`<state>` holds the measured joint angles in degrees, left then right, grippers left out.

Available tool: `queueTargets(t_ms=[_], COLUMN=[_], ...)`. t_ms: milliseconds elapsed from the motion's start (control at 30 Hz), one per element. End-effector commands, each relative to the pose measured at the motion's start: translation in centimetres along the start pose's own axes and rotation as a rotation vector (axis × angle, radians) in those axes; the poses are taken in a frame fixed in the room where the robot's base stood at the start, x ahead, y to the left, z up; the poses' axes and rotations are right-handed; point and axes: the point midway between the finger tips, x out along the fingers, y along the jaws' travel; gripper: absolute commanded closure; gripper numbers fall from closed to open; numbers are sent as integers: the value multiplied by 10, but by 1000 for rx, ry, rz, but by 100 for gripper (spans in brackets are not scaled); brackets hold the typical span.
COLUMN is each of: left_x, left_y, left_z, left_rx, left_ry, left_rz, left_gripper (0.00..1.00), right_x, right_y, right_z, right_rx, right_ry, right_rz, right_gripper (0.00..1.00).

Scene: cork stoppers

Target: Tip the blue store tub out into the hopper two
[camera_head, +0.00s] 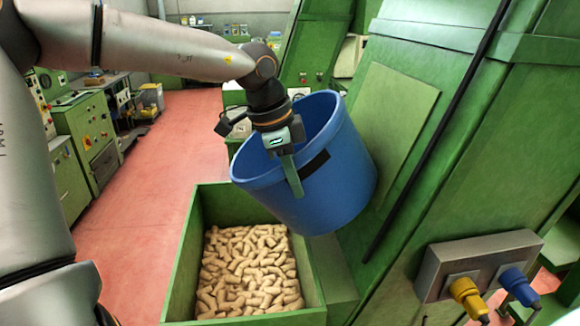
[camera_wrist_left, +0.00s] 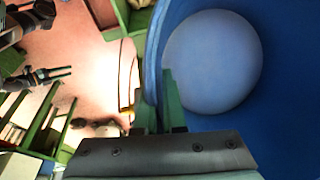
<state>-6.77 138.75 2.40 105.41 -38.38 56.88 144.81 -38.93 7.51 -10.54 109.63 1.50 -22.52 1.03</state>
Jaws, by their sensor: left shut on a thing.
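The blue store tub (camera_head: 335,190) hangs tilted above and beside an open green bin, its mouth facing up and left. My left gripper (camera_head: 291,178) is shut on the tub's near rim, one finger showing outside the wall. In the left wrist view the tub (camera_wrist_left: 290,115) fills the right side; its round floor shows bare, with no corks visible in the part seen. The left fingers (camera_wrist_left: 164,105) straddle the wall there. The green bin (camera_head: 186,250), which looks like the hopper, holds many tan cork stoppers (camera_head: 250,270). No number shows on it.
A large green machine (camera_head: 480,130) stands close behind the tub on the right. A grey box with yellow and blue plugs (camera_head: 475,265) sticks out at lower right. Green cabinets (camera_head: 85,130) line the left. The red floor (camera_head: 135,220) between is clear.

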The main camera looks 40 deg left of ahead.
Motion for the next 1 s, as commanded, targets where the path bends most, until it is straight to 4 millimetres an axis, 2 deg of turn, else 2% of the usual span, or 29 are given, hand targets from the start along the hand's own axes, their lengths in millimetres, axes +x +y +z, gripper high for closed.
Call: queueTargets(t_ms=[33,167,300,600,1000], left_x=[-8,-10,-9,3,5], left_y=[-2,-2,-2,0,0], left_z=[-5,-10,-15,-5,-2], left_rx=[7,16,23,36,39], left_ry=[-46,-167,-278,-535,-622], left_rz=[3,18,38,72,79], left_gripper=[100,100,100,100,100], right_x=[-10,-18,-15,-14,-14], right_y=[-1,-2,-1,-1,-1], right_z=[-11,-19,-17,-16,-15], right_rx=[0,0,0,0,0], right_ry=[0,1,2,0,-1], right_rz=[0,0,-1,-1,0], right_gripper=[50,50,50,50,50])
